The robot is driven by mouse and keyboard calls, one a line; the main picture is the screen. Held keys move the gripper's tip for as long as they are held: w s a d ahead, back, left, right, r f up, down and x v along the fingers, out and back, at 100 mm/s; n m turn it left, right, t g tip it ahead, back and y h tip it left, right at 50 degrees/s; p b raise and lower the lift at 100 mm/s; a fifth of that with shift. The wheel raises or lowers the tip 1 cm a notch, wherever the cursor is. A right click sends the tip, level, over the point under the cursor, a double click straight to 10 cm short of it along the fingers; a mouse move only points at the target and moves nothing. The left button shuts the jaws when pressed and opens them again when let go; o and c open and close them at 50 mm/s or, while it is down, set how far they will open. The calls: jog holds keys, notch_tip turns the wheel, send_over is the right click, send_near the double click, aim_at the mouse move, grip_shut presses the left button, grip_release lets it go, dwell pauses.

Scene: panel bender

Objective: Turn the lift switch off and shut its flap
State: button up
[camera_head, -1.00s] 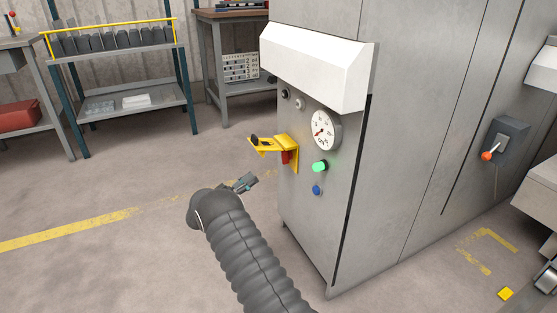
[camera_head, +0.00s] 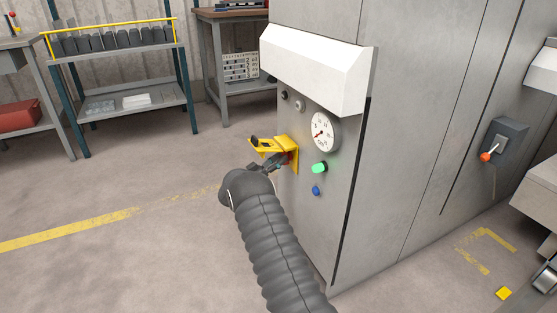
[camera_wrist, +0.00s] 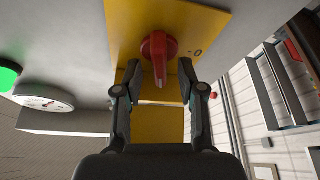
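The lift switch is a red rotary knob (camera_wrist: 158,57) on a yellow plate (camera_wrist: 205,20); in the head view the knob (camera_head: 292,157) is partly hidden by my gripper. Its yellow flap (camera_head: 267,143) is open, sticking out from the cabinet above the knob. In the wrist view, which is upside down, the flap (camera_wrist: 170,125) shows behind my fingers. My gripper (camera_wrist: 158,75) is open, with one fingertip on each side of the knob's handle and visible gaps. In the head view my gripper (camera_head: 279,160) is just below the flap.
A green lit button (camera_head: 320,168), a blue button (camera_head: 316,190) and a gauge (camera_head: 323,132) sit right of the switch on the grey cabinet (camera_head: 390,190). A white hood (camera_head: 315,70) juts out above. The floor to the left is clear.

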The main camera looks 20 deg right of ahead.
grip_shut()
jog(key=shift+n+b, duration=0.3)
jog(key=shift+n, duration=0.1)
jog(key=shift+s+r+n+t+y+b, duration=0.1)
jog(key=shift+n+t+y+b, duration=0.7)
jog(key=shift+n, duration=2.05)
jog(key=shift+r+n+t+y+b, duration=0.1)
jog(key=shift+n+t+y+b, duration=0.7)
jog(key=shift+n, duration=2.1)
jog(key=shift+s+n+t+y+b, duration=0.1)
jog(key=shift+n+t+y+b, duration=0.7)
jog(key=shift+n, duration=2.05)
jog(key=shift+g+y, duration=0.3)
jog(key=shift+y, duration=0.2)
